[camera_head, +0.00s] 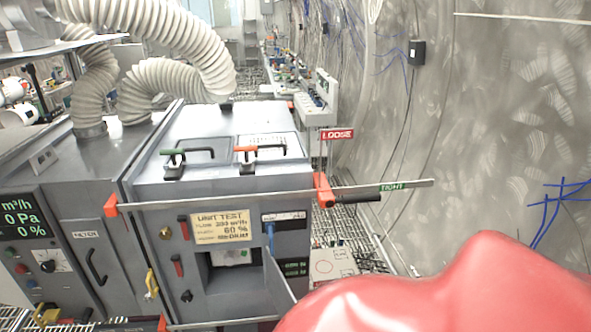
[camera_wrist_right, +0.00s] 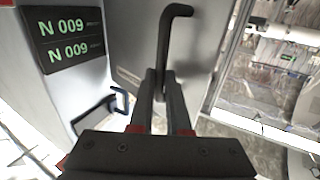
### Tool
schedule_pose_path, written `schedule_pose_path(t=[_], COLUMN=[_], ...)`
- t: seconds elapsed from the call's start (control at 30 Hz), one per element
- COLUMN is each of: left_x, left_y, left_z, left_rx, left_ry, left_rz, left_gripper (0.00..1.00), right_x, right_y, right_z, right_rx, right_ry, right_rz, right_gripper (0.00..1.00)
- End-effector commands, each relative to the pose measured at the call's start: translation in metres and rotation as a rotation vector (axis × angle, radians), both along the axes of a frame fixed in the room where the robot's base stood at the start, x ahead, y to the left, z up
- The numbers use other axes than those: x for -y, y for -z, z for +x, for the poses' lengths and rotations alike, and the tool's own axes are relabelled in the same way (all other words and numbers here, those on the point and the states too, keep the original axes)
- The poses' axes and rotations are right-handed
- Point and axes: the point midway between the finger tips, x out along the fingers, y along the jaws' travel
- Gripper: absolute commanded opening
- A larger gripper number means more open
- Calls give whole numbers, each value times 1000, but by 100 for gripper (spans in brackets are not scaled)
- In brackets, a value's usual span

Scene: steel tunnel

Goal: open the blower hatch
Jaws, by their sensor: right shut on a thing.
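The blower unit (camera_head: 225,190) is a grey box with a yellow "UNIT TEST" label and a lower front opening. A grey hatch panel (camera_head: 279,283) slants outward at the right of that opening. In the right wrist view, a grey panel (camera_wrist_right: 125,32) carries a black bent handle (camera_wrist_right: 166,45). My right gripper (camera_wrist_right: 162,84) is shut on this handle, with its fingers on either side of the lower part. In the head view, my red arm covers the lower right and the right gripper is hidden. My left gripper is not in view.
Green (camera_head: 190,153) and orange (camera_head: 262,150) handles sit on top. White hoses (camera_head: 185,80) rise at left. A grey wall (camera_head: 500,110) stands at right.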

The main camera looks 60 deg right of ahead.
Motion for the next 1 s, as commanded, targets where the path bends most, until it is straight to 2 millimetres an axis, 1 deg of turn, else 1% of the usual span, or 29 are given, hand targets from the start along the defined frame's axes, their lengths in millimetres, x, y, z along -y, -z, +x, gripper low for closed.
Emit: schedule_pose_path(t=[0.2, 0.53, 0.57, 0.6, 0.7, 1.0], left_x=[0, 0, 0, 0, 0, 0], left_y=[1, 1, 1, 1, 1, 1], left_z=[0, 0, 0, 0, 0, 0], left_rx=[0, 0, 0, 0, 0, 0], left_ry=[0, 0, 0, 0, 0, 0], left_rz=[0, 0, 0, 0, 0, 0], left_gripper=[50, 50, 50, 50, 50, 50], right_x=[-3, -3, -3, -3, -3, -3], right_y=[2, 3, 3, 3, 3, 2], right_z=[-6, -7, -7, -7, -7, -7], right_rx=[-3, -7, -7, -6, -5, -3], right_ry=[-14, -15, -15, -15, -15, -15], right_rz=[2, 3, 3, 3, 3, 2], right_gripper=[0, 0, 20, 27, 45, 45])
